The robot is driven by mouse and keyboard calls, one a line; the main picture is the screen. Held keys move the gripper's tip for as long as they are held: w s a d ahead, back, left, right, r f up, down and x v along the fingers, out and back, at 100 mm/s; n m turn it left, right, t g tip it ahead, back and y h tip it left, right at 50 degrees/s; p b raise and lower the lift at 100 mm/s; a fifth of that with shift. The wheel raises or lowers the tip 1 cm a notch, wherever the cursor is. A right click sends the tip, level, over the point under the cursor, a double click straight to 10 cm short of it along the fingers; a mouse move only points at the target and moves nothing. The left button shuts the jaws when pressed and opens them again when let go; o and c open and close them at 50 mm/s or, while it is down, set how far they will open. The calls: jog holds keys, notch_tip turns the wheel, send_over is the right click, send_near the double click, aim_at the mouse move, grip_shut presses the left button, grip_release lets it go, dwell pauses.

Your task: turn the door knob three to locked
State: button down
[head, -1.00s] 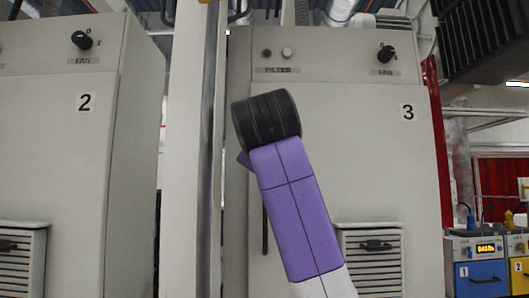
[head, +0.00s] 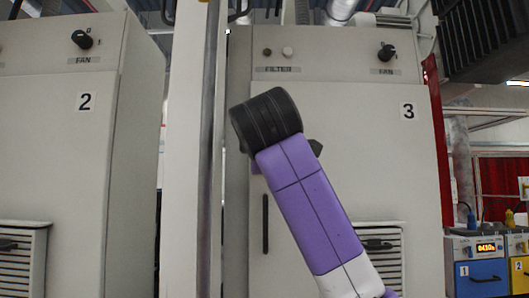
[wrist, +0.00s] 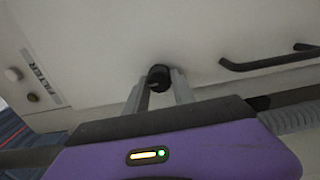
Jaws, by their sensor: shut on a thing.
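Cabinet three (head: 355,185) stands at the right in the head view, with a "3" label on its closed door. Its round black door knob (wrist: 158,73) shows in the wrist view, between the fingertips of my gripper (wrist: 160,80). The two grey fingers are shut on the knob, one on each side. In the head view my purple arm hides the knob and most of the gripper. The knob's pointer and any lock marks cannot be made out.
A black bar handle (wrist: 270,62) is on the same door, also in the head view (head: 265,224). A FAN knob (head: 387,53) and FILTER lamps (head: 277,52) sit above. A louvred vent (head: 390,240) is low on the door. Cabinet two (head: 60,150) stands left, past a post (head: 187,150).

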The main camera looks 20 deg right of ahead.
jog(key=shift+a, duration=0.1)
dwell(0.3)
jog(key=c, duration=1.1)
grip_release()
jog(key=shift+o, duration=0.2)
jog(key=shift+s, duration=0.1)
jog(key=b+v, duration=0.3)
jog(key=v, duration=0.4)
jog(key=shift+s, duration=0.3)
jog(key=shift+a, duration=0.1)
